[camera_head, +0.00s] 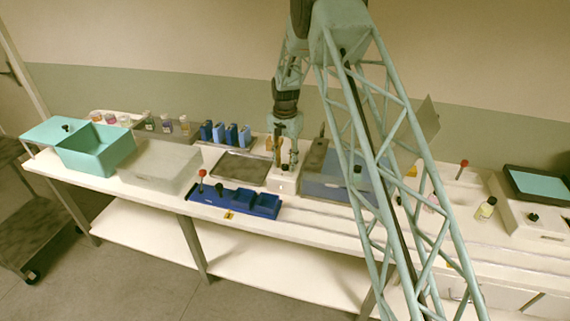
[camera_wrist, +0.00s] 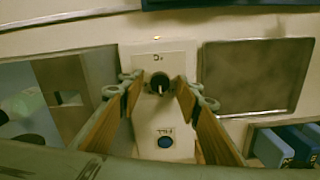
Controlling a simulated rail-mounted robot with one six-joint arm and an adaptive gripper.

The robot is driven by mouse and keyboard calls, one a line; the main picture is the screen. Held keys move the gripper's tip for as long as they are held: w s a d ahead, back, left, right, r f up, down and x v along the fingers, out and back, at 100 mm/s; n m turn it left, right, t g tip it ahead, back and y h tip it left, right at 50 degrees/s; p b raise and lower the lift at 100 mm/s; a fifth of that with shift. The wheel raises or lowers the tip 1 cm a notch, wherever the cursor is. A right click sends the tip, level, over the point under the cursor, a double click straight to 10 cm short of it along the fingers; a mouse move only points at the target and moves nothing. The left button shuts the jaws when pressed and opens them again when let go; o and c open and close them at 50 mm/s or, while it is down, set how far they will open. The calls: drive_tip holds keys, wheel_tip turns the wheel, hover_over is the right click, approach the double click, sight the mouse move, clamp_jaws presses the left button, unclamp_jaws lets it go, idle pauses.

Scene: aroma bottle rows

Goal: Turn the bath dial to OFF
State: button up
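A dark round dial (camera_wrist: 160,82) with a pale pointer mark sits on a white control panel (camera_wrist: 177,112) in the wrist view. The pointer points roughly toward the bottom of that view. A small label above the dial is too small to read with certainty. My gripper (camera_wrist: 158,88) is open, its two wood-coloured fingers on either side of the dial with a visible gap on each side. In the head view my gripper (camera_head: 283,158) hangs down over the white control box (camera_head: 283,184) on the table, hiding the dial there.
A dark framed plate (camera_head: 243,168) lies left of the box. A blue tray (camera_head: 235,203) with a red-knobbed lever stands in front. Blue bottles (camera_head: 219,132) stand behind.

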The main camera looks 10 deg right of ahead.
drive_tip(key=c, duration=0.9)
drive_tip(key=shift+o, duration=0.2)
drive_tip(key=shift+n, duration=0.4)
drive_tip(key=n+b, duration=0.1)
drive_tip(key=n, duration=0.4)
drive_tip(key=n+b, duration=0.1)
drive_tip(key=n, duration=0.4)
drive_tip(key=shift+n, duration=0.3)
drive_tip(key=shift+n+b, duration=0.35)
drive_tip(key=shift+n, duration=1.95)
